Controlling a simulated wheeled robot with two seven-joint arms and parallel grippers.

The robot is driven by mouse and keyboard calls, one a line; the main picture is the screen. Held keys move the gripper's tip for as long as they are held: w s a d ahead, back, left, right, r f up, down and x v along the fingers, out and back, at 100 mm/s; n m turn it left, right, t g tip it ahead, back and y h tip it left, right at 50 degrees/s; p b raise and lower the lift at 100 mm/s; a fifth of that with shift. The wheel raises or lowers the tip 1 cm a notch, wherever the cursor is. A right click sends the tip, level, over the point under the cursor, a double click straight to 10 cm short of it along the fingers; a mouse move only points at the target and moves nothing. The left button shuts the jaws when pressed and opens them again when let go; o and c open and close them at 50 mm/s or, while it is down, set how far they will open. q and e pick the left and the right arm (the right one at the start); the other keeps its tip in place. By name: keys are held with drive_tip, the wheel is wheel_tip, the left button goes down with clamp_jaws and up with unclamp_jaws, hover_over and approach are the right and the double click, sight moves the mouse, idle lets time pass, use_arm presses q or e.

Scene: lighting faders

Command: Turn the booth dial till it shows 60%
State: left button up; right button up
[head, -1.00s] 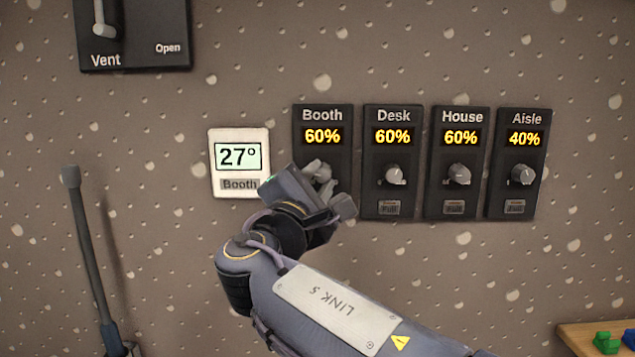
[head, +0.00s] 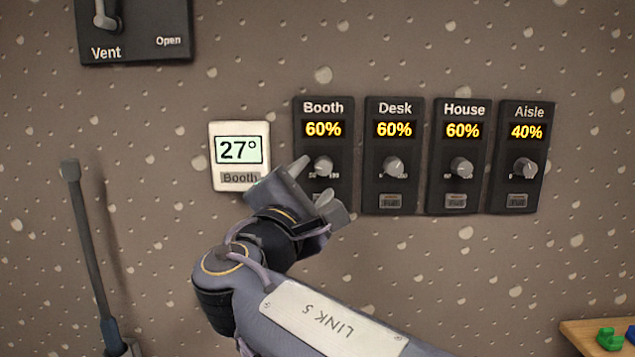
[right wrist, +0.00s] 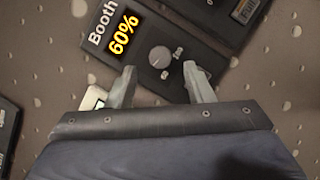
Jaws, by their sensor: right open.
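The booth panel (head: 335,112) is a black plate on the wall, and its yellow display (head: 323,129) reads 60%. Its round grey dial (head: 323,167) is in plain view below the display. In the right wrist view the dial (right wrist: 160,57) lies beyond the fingertips, with nothing touching it. My right gripper (head: 313,184) is open and empty, just below and in front of the dial; its two fingers (right wrist: 160,80) are spread apart in the right wrist view. My left gripper is not in view.
Desk (head: 392,180), House (head: 455,182) and Aisle (head: 518,185) panels stand in a row to the right. A white 27° display (head: 239,150) is at the left. A Vent panel (head: 140,40) is above left. A dark upright lever (head: 85,240) stands at lower left.

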drive_tip(key=b+v, duration=0.1)
drive_tip(key=v, duration=0.3)
drive_tip(key=shift+s, duration=0.15)
drive_tip(key=shift+f, duration=0.1)
drive_tip(key=w+d+f+m+g+y, duration=0.1)
drive_tip(key=d+f+m+g, duration=0.7)
drive_tip(key=d+f, duration=1.25)
drive_tip(key=s+d+f+m+g+y, duration=0.55)
drive_tip(key=s+d+f, duration=0.25)
drive_tip(key=s+f, duration=0.35)
drive_tip(key=s+a+f+m+y, duration=0.2)
drive_tip(key=s+m, duration=0.2)
drive_tip(key=s, duration=0.2)
drive_tip(key=s+a+f+m+y, duration=0.1)
drive_tip(key=s+a+f+m, duration=0.1)
drive_tip(key=s+m, duration=0.3)
drive_tip(key=shift+s+a+f+y, duration=0.4)
drive_tip(key=shift+s+f, duration=0.25)
drive_tip(key=shift+f, duration=0.1)
